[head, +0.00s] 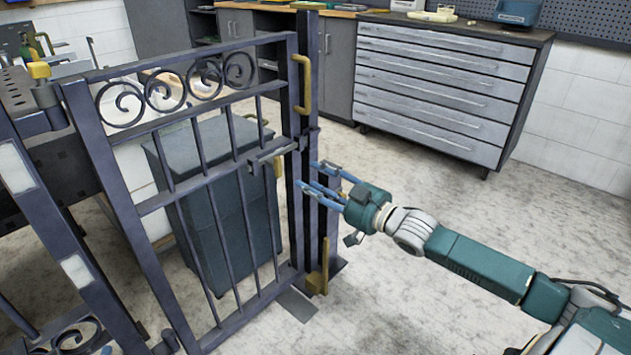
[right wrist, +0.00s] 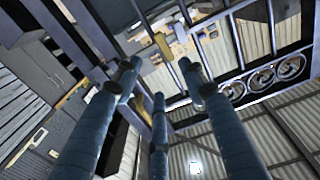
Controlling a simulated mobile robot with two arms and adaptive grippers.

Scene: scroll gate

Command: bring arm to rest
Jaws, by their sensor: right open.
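The dark scroll gate (head: 222,165) stands in front of me in the head view, with curled ironwork along its top. A yellow pull handle (head: 302,84) is on its right upright, and a grey latch bar (head: 271,153) sits lower down by the post. My right gripper (head: 312,180) reaches in from the right, beside the gate post. Its blue fingers are spread and empty. Whether a fingertip touches the post I cannot tell. In the right wrist view the fingers (right wrist: 158,100) are apart, with the gate's scrolls (right wrist: 262,78) behind them. My left gripper is not in view.
A grey drawer cabinet (head: 440,85) stands at the back right. A dark teal cabinet (head: 215,200) is behind the gate bars. A dark perforated table (head: 70,165) is at the left. The pale floor (head: 430,200) between gate and drawers is clear.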

